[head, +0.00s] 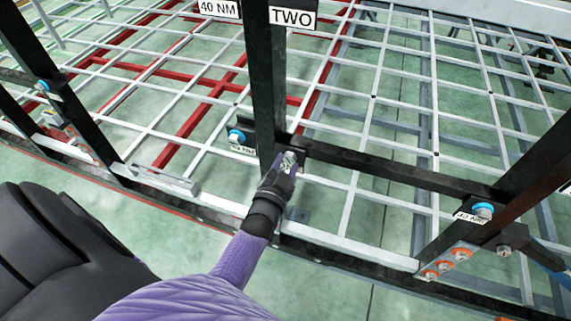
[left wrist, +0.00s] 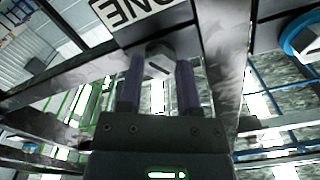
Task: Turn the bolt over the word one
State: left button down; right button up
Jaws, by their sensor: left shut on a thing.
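The bolt (left wrist: 160,60) has a grey metal hex head and sits on a dark frame member. In the left wrist view it lies between my fingers, beside a white label with the word ONE (left wrist: 126,9), which appears upside down. My left gripper (left wrist: 160,75) is shut on the bolt head, one finger on each side. In the head view my left gripper (head: 286,168) reaches in from below to a grey metal bolt (head: 289,160) at the foot of the middle black post. The word ONE cannot be read there. My right gripper is not in view.
Black posts rise on the left, middle (head: 266,75) and right. Blue-capped bolts (head: 237,136) (head: 483,210) with torque labels stand near the gripper and at the right. A TWO label (head: 293,17) hangs on the middle post. A white and red grid floor lies behind.

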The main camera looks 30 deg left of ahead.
pick_arm(q)
jog(key=c, duration=0.6)
grip_release()
jog(key=shift+s+d+f, duration=0.1)
jog(key=o, duration=0.3)
jog(key=shift+s, duration=0.15)
jog(key=p+v, duration=0.1)
jog(key=v, duration=0.8)
jog(key=shift+s+d, duration=0.15)
jog(key=shift+s, duration=0.15)
